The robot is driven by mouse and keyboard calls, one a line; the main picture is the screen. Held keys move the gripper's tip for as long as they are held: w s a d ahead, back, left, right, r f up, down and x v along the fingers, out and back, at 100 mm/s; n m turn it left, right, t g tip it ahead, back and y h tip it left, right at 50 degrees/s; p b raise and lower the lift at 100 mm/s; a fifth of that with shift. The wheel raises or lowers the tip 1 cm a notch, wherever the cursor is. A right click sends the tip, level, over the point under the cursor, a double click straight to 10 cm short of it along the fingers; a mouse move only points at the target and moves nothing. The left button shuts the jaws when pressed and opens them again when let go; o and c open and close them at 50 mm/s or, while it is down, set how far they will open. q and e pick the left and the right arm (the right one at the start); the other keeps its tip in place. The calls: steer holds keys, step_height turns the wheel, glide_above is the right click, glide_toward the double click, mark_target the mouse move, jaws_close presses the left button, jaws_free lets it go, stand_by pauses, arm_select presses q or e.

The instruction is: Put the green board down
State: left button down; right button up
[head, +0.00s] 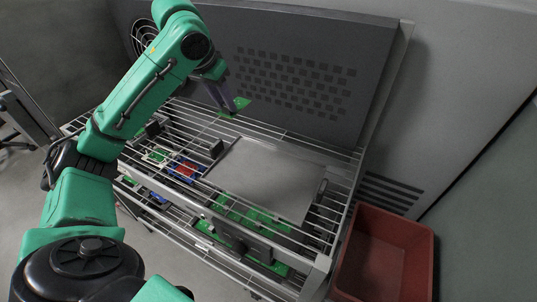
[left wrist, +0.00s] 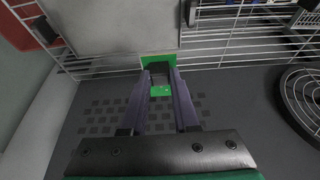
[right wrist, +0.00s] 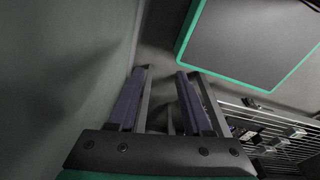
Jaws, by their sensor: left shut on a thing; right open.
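My left gripper (head: 226,103) is over the back of the wire rack, near the upright dark panel. It is shut on the green board (head: 241,103), a small piece that shows at its fingertips. In the left wrist view the green board (left wrist: 158,62) shows beyond and between the two fingers (left wrist: 160,85), partly hidden by them. I cannot tell whether the board touches the rack wires. My right gripper (right wrist: 160,90) is open, with nothing between its fingers. It is not in the head view.
A flat grey plate (head: 268,178) lies on the wire rack (head: 333,217). Red and blue parts (head: 184,169) lie left of it. Larger green boards (head: 250,216) are lower down. A red bin (head: 385,255) stands at the right. The dark perforated panel (head: 300,60) rises behind.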

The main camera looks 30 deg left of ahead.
arm_select(q)
steer(key=f+b, duration=0.1)
steer(key=f, duration=0.5)
steer(key=s+f+b, duration=0.1)
steer(key=f, duration=0.5)
steer(key=s+f, duration=0.1)
steer(key=f, duration=0.5)
steer(key=shift+s+f+b, duration=0.15)
steer(key=shift+b, duration=0.25)
steer(key=c, duration=0.7)
jaws_free()
steer(key=shift+f, duration=0.1)
steer(key=shift+o, duration=0.2)
arm_select(e)
steer(key=s+f, duration=0.2)
steer(key=f, duration=0.1)
steer(key=shift+s, duration=0.4)
arm_select(q)
steer(key=v, duration=1.2)
arm_select(e)
steer(key=shift+f, duration=0.25)
